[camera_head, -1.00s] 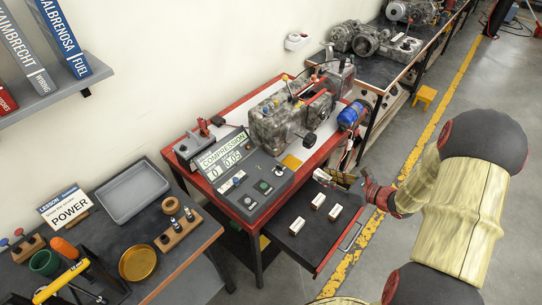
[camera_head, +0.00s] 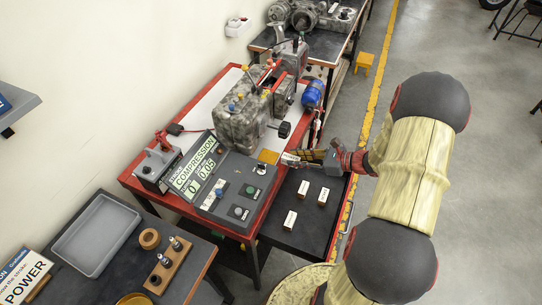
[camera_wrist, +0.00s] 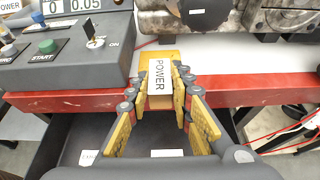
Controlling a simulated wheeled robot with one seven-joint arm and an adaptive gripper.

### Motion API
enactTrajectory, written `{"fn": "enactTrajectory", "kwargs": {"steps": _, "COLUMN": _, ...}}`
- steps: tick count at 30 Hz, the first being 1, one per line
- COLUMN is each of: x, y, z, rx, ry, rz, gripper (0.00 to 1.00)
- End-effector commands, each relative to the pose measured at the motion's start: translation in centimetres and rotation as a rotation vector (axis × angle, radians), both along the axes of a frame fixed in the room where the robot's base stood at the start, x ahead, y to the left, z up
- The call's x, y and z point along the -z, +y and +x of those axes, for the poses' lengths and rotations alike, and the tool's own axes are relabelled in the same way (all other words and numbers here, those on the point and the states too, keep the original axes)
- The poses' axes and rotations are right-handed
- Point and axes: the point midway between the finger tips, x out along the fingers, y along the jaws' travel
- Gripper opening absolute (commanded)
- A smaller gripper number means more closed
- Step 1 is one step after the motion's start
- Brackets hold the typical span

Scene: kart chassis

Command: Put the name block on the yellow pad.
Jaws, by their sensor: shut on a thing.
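My gripper (camera_head: 304,160) is shut on the name block (camera_head: 289,159), a small block with a white top face. In the wrist view the gripper (camera_wrist: 160,90) has its yellow-padded fingers on both sides of the block (camera_wrist: 160,80), whose label reads POWER. The yellow pad (camera_head: 268,156) lies on the red-edged bench, just left of the block in the head view. In the wrist view the pad (camera_wrist: 146,57) shows behind the block and is partly hidden by it. I cannot tell how high the block is above the bench.
An open dark drawer (camera_head: 275,229) under the bench holds three other white-topped blocks. The grey COMPRESSION console (camera_head: 236,193) stands left of the pad. The engine (camera_head: 242,118) stands behind it. A sign (camera_head: 24,279) at lower left reads POWER.

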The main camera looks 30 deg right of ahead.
Motion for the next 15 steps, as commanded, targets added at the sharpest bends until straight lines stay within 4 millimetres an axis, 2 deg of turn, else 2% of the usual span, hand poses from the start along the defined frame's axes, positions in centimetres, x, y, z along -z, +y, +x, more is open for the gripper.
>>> {"fn": "enactTrajectory", "kwargs": {"steps": 1, "x": 0.2, "y": 1.0, "z": 1.0, "rx": -0.007, "ry": -0.002, "rz": -0.002, "gripper": 0.03}}
{"fn": "enactTrajectory", "kwargs": {"steps": 6, "x": 0.1, "y": 2.8, "z": 3.4, "rx": -0.004, "ry": 0.000, "rz": -0.001, "gripper": 0.03}}
{"fn": "enactTrajectory", "kwargs": {"steps": 15, "x": 0.0, "y": 4.0, "z": 5.1, "rx": -0.002, "ry": -0.001, "rz": -0.002, "gripper": 0.03}}
